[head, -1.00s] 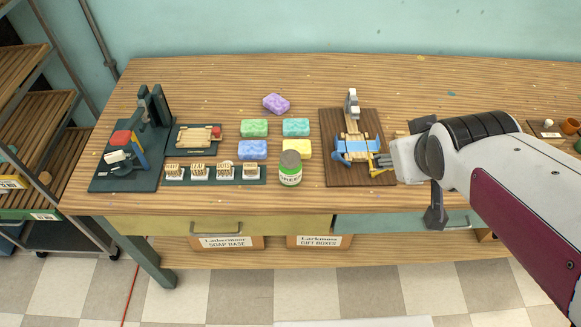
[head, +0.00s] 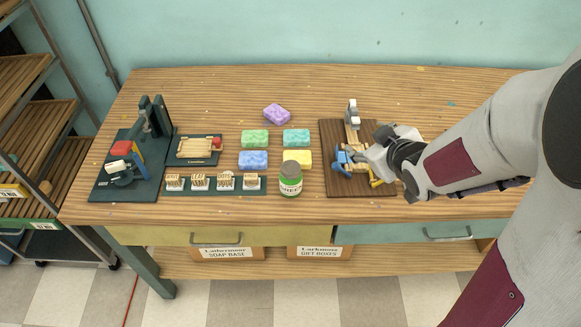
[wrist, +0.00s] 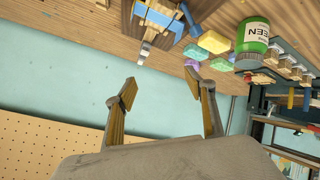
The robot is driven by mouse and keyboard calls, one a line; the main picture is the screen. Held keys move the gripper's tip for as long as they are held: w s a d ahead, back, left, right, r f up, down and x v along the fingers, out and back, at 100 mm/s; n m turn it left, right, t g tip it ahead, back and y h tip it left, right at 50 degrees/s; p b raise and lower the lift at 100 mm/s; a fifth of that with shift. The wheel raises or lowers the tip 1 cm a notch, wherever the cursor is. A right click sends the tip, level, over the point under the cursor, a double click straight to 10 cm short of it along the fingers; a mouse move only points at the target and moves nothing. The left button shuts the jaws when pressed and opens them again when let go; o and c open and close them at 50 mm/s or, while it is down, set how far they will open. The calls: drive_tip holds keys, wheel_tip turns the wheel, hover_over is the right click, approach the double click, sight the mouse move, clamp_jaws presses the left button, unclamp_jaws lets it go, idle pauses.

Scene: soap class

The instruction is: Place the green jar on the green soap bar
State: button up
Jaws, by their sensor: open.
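The green jar (head: 291,180) has a grey lid and a white label and stands upright on the table, in front of the yellow soap bar. It also shows in the wrist view (wrist: 252,38). The green soap bar (head: 255,138) lies flat, left of the teal bar and behind the blue bar, with nothing on it. My gripper (head: 366,168) is over the brown board right of the jar, apart from the jar, its fingers partly hidden. In the wrist view my gripper (wrist: 166,82) has its yellow fingers apart and nothing between them.
Teal (head: 296,138), blue (head: 253,159), yellow (head: 299,158) and purple (head: 276,114) soap bars lie close around the green one. A brown board with a blue-and-wood device (head: 344,158) lies right. A rack of stamps (head: 213,182) and a dark press (head: 147,130) stand left.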

sight(298, 174)
drive_tip(key=s+a+f+y, duration=0.1)
drive_tip(key=a+f+y, duration=0.2)
drive_tip(key=s+a+f+n+t+y, duration=0.1)
drive_tip(key=a+f+y, duration=0.2)
drive_tip(key=a, duration=0.1)
drive_tip(key=s+a+f+n+y, duration=0.1)
drive_tip(key=a+f+y, duration=0.2)
drive_tip(key=a+y, duration=0.1)
drive_tip(key=shift+s+a+f, duration=0.1)
drive_tip(key=shift+a+f, duration=0.15)
drive_tip(key=shift+f, duration=0.05)
drive_tip(key=shift+s+a+f+m+t+y, duration=0.15)
drive_tip(key=shift+s+t+y, duration=0.15)
drive_tip(key=shift+s, duration=0.15)
drive_tip(key=shift+s+a+f+m+t+y, duration=0.15)
drive_tip(key=shift+s+t+y, duration=0.15)
drive_tip(key=shift+s, duration=0.15)
drive_tip(key=shift+x, duration=1.25)
drive_tip(key=shift+w, duration=0.1)
